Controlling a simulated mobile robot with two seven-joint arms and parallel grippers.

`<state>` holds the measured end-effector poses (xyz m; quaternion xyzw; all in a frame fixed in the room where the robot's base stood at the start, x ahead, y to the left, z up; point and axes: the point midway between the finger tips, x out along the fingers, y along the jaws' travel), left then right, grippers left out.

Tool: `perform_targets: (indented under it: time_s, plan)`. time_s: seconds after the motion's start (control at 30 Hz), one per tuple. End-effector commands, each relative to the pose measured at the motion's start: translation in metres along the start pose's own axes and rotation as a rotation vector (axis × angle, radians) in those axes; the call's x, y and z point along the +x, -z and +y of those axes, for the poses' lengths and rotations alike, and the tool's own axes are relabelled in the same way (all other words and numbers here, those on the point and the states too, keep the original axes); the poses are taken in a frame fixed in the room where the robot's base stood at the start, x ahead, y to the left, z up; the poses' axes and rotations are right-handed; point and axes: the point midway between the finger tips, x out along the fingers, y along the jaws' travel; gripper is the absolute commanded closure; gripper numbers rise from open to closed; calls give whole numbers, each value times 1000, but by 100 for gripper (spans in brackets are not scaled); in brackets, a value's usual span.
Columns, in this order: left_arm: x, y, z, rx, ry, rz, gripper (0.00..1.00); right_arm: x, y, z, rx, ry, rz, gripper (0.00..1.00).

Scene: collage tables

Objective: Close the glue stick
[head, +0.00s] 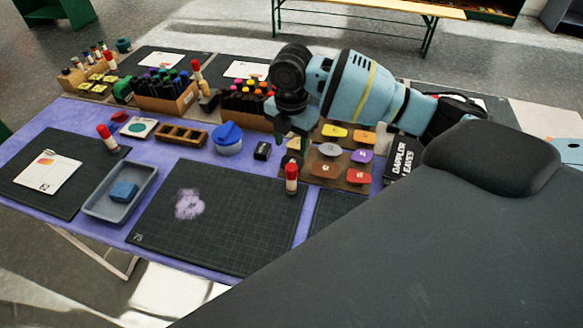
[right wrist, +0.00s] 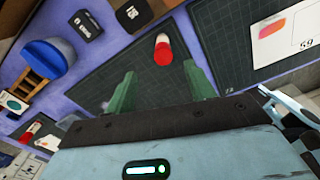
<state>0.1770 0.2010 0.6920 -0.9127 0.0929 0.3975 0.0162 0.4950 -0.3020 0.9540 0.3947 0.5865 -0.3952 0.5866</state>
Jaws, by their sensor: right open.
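A red and white glue stick (head: 291,178) stands upright near the right edge of the black cutting mat (head: 215,235). In the right wrist view the same glue stick (right wrist: 163,50) shows with its red end towards the camera, beyond the fingertips. I cannot tell whether a separate cap lies nearby. My right gripper (head: 292,146) is open and empty, above and behind the glue stick. Its two green fingers (right wrist: 161,88) are apart and do not touch the stick. My left gripper is not in view.
More glue sticks stand at the left mat (head: 107,138) and by the marker box (head: 197,72). A grey tray (head: 95,210) with a blue block, a blue-lidded tub (head: 228,138) and colored pads (head: 335,131) surround the mat. The mat's middle is clear except for a purple patch.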

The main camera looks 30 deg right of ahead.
Motion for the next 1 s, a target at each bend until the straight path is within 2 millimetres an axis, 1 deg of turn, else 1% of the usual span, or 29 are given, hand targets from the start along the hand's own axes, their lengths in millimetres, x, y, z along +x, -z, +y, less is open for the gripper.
perform_targets:
  time_s: [0.07, 0.3, 0.57, 0.67, 0.87, 1.0]
  plan:
    - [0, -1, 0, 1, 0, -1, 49, 3, 0, 0, 0, 1, 1, 46]
    - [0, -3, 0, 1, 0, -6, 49, 25, 1, 0, 1, 1, 0, 46]
    - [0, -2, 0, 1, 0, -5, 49, 26, 1, 0, 1, -1, 0, 46]
    - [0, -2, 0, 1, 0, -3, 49, 30, 2, -1, 1, 0, 0, 46]
    - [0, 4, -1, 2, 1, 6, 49, 56, 7, -6, 0, 1, 0, 46]
    - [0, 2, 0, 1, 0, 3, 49, 73, 7, -5, 1, 0, 0, 46]
